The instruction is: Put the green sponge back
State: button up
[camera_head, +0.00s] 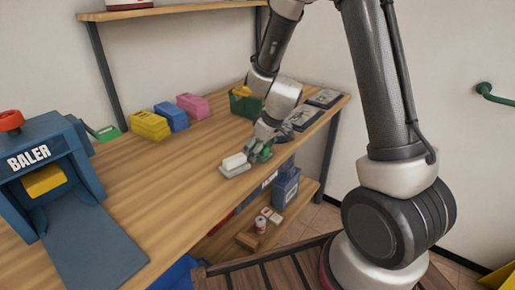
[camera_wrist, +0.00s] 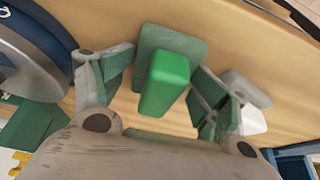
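The green sponge (camera_wrist: 165,85) is a bright green block on a darker green square base (camera_wrist: 190,48) in the wrist view. My gripper (camera_wrist: 162,78) has its fingers spread, one on each side of the sponge, with a visible gap on both sides. In the head view my gripper (camera_head: 258,148) is low over the table's front edge, and the green sponge (camera_head: 265,154) shows partly behind it. A white block on a grey base (camera_head: 234,168) is just left of the gripper; it also shows in the wrist view (camera_wrist: 250,120).
Yellow (camera_head: 150,125), blue (camera_head: 172,116) and pink (camera_head: 194,105) blocks stand at the back. A flat green piece (camera_head: 107,133) lies beside the blue baler (camera_head: 45,165). A green bin (camera_head: 238,105) is behind the gripper. The table's middle (camera_head: 165,180) is clear.

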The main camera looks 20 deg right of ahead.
jog(key=shift+r, duration=0.1)
jog(key=shift+r, duration=0.25)
jog(key=v, duration=1.3)
jog(key=s+d+r+m+h, duration=0.1)
jog(key=s+d+r+m, duration=0.2)
jog(key=s+d+r, duration=0.3)
jog(key=s+d+r+m+h, duration=0.1)
jog(key=s+d+r+m, duration=0.3)
jog(key=s, duration=1.2)
jog(key=shift+s+d+r+t+h, duration=0.3)
jog(key=shift+d+r, duration=0.6)
jog(key=shift+d, duration=0.1)
